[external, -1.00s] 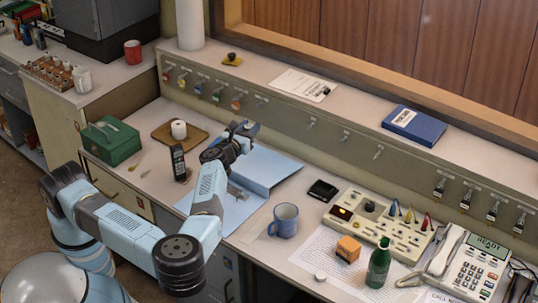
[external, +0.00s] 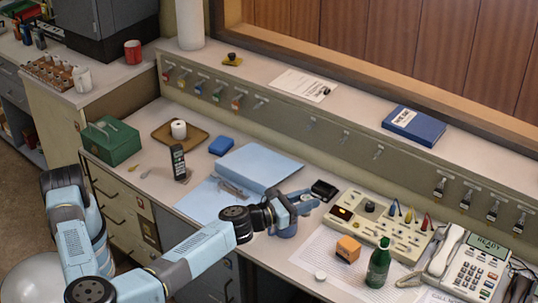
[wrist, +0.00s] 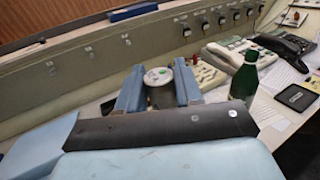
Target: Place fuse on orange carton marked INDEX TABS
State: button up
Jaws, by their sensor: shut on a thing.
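The orange carton (external: 348,249) sits on the printed sheet on the desk, left of the green bottle (external: 378,262). In the wrist view my gripper (wrist: 159,88) is shut on a short cylinder with a silver top and dark side, the fuse (wrist: 158,76). I cannot make out the fuse clearly in the external view. The carton is not visible in the wrist view. The marking on the carton is too small to read.
The green bottle stands close to the carton's right. A switch panel (external: 380,221) lies behind the carton, and a black wallet-like item (external: 324,190) is near my gripper. A small white round item (external: 320,276) lies in front.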

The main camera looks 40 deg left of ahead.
jog(key=shift+s+d, duration=0.3)
jog(key=shift+d, duration=0.1)
jog(key=shift+w+d+f, duration=0.15)
jog(key=shift+w+d, duration=0.05)
jog(key=shift+d, duration=0.1)
jog(key=w+d+f, duration=0.8)
jog(key=d, duration=0.1)
jog(key=shift+w+f, duration=0.25)
jog(key=shift+f, duration=0.15)
jog(key=shift+w+d+f, duration=0.15)
jog(key=shift+d+f, duration=0.05)
jog(key=shift+f, duration=0.1)
jog(key=shift+w+d+f, duration=0.1)
jog(key=shift+f, duration=1.55)
jog(key=o, duration=1.1)
jog(key=shift+f, duration=0.1)
jog(key=shift+c, duration=0.2)
